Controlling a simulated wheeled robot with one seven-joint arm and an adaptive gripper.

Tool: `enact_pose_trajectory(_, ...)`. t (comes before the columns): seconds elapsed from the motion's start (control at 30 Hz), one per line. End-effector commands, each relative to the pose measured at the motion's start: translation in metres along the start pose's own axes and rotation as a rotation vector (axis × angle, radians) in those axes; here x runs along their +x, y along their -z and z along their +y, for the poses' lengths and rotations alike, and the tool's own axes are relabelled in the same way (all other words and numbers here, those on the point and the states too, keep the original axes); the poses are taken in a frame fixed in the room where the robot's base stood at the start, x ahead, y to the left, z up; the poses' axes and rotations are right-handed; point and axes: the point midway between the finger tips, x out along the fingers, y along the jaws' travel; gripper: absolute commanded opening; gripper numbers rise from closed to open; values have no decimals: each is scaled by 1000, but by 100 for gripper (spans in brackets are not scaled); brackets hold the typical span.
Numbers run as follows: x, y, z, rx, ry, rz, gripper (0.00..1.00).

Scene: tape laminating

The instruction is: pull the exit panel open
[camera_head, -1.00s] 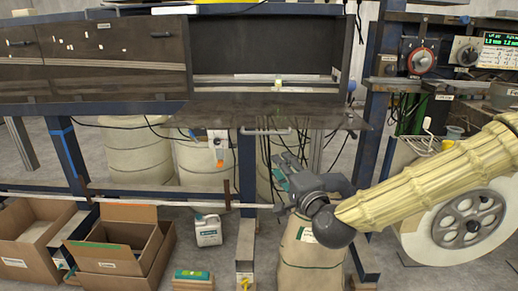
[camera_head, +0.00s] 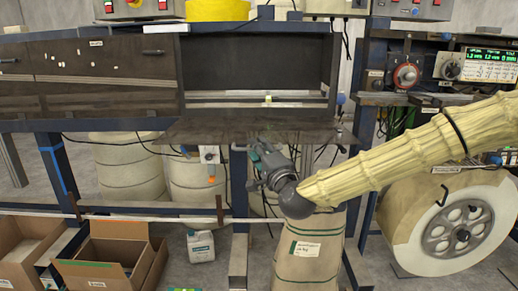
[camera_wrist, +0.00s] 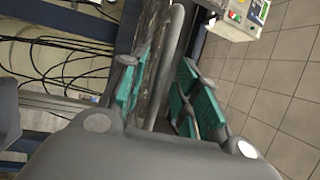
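The exit panel (camera_head: 290,128) is a dark, glossy flap that sticks out nearly flat below the open bay in the head view. Its handle, a grey bar (camera_wrist: 168,66), runs between my gripper's two green-padded fingers in the wrist view. My gripper (camera_head: 254,152) is at the panel's front edge in the head view, where it hides the handle. In the wrist view my gripper (camera_wrist: 160,98) is open, with the fingers apart on either side of the bar. Whether a pad touches the bar I cannot tell.
A large white reel (camera_head: 462,225) stands at the right. A tan sack drum (camera_head: 310,248) stands below my gripper. Open cardboard boxes (camera_head: 112,262) and a white jug (camera_head: 200,246) are on the floor at the left. Cables hang behind the panel.

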Motion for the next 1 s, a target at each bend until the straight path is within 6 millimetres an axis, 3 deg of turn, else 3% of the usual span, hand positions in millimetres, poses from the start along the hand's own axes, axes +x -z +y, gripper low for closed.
enact_pose_trajectory(0.4, 7, 0, 0, 0, -1, 1, 32)
enact_pose_trajectory(0.6, 6, 1, 0, 0, -1, 1, 0)
enact_pose_trajectory(0.87, 6, 2, -1, 1, -2, 2, 0)
enact_pose_trajectory(1.0, 4, 13, -13, 5, -16, 17, 0)
